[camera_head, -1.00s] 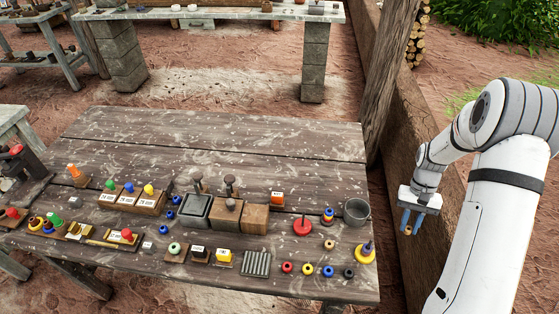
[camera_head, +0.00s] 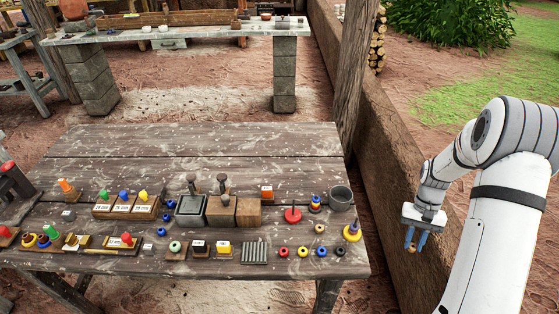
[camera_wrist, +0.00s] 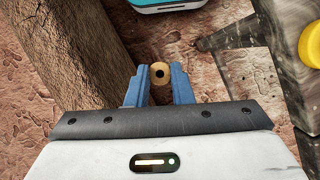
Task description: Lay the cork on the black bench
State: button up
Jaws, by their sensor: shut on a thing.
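My gripper (camera_head: 415,242) hangs to the right of the near table, beyond its edge, with its blue fingers pointing down. In the wrist view my gripper (camera_wrist: 159,85) is shut on a small tan round piece with a dark centre, which looks like the cork (camera_wrist: 159,72). The cork (camera_head: 412,248) shows only as a tiny tan spot in the head view. The near table of dark, worn planks (camera_head: 240,150) is the darkest bench in view; I cannot tell whether it is the black bench. Its back half is bare.
Blocks, coloured rings and pegs crowd the table's front half; a grey metal cup (camera_head: 341,198) stands near its right edge. A low earthen wall (camera_head: 385,170) and a wooden post (camera_head: 360,75) stand right of the table. A pale-topped bench (camera_head: 190,32) stands farther back.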

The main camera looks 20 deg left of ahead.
aim_at(359, 256)
jog(key=u, duration=1.65)
jog(key=i, duration=0.1)
jog(key=z, duration=3.15)
jog(key=k, duration=1.05)
jog(key=u, duration=0.5)
jog(key=i, duration=1)
jog(key=u, duration=0.1)
